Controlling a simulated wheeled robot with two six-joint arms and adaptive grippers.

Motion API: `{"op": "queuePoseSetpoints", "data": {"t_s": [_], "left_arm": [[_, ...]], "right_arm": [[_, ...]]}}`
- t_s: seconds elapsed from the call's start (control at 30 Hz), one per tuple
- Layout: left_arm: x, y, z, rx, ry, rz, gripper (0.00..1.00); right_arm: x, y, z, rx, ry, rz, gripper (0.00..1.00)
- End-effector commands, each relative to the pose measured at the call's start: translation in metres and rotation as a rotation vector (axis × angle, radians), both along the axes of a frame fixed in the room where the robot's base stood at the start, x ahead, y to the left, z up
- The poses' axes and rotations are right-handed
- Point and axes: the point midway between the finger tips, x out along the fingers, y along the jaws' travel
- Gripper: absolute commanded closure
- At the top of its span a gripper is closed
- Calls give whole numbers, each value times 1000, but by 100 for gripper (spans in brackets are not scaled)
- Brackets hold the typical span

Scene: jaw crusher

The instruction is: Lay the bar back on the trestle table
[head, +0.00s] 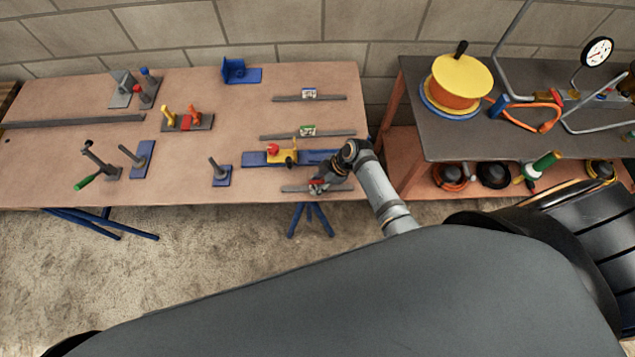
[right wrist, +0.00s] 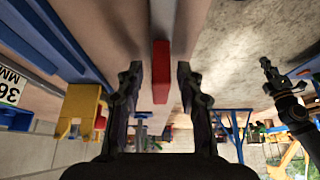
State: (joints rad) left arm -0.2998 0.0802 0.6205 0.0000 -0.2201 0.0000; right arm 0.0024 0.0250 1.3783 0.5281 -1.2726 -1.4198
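The bar (head: 340,187), grey and flat, is at the front right edge of the trestle table (head: 60,165), low at the tabletop; I cannot tell whether it fully rests there. Its red part (right wrist: 161,72) shows in the right wrist view. My right gripper (head: 318,185) is over the bar. In the right wrist view my right gripper (right wrist: 160,88) has its fingers apart, one on each side of the red part, with a gap on both sides. A dark gripper-like shape (right wrist: 279,82), probably my left gripper, shows there; its fingers are unclear.
Two similar labelled bars (head: 325,97) (head: 320,134) lie behind. A blue rail with a yellow block (head: 270,157) is close to the gripper. Several stands and clamps occupy the left half. A dark bench (head: 440,140) with a cable reel (head: 460,82) stands to the right.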

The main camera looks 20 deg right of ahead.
Motion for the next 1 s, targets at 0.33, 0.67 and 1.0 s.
{"op": "queuePoseSetpoints", "data": {"t_s": [0.33,0.67,1.0], "left_arm": [[0,0,2,0,0,0,100],[0,0,-4,0,0,0,100],[0,0,-7,0,1,0,100]], "right_arm": [[-1,-6,11,-2,-1,-1,63],[-11,-41,78,-3,-3,1,63],[-16,-55,108,1,0,1,63]]}}
